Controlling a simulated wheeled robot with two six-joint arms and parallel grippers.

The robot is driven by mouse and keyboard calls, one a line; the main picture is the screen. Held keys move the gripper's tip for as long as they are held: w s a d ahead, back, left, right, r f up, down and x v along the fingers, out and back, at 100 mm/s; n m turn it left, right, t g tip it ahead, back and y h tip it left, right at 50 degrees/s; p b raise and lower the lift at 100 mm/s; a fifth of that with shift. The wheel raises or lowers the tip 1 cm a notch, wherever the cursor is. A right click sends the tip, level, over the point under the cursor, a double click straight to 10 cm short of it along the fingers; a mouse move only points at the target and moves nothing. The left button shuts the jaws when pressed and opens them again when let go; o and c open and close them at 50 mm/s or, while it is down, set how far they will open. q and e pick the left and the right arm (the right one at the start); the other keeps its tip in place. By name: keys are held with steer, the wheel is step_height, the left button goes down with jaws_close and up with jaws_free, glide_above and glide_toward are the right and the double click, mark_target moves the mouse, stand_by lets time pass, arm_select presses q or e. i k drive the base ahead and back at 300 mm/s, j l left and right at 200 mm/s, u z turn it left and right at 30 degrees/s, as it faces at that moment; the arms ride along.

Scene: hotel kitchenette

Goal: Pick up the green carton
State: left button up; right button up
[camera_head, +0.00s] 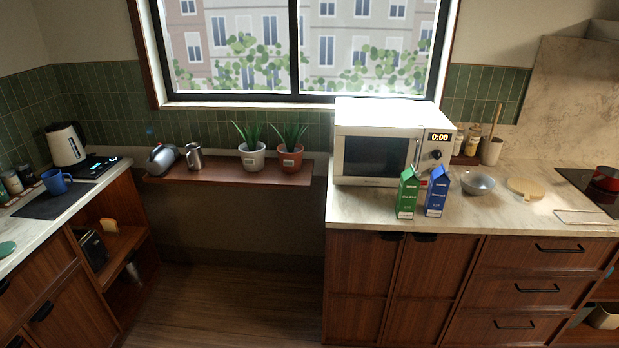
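The green carton (407,194) stands upright on the marble counter in front of the microwave, near the counter's front edge. It has a gabled top and white print. A blue carton (437,192) of similar shape stands upright close to its right, with a narrow gap or light contact that I cannot tell apart. Neither of my grippers shows in the head view.
The white microwave (375,154) stands behind the cartons. A metal bowl (478,183) and a round board (525,189) lie to the right on the counter (370,208). Counter left of the green carton is clear. Open floor (230,300) lies between the two counters.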

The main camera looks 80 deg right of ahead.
mark_target(408, 190)
steer(key=k+l+z, duration=0.25)
steer(key=k+z, duration=0.1)
steer(key=z, duration=3.15)
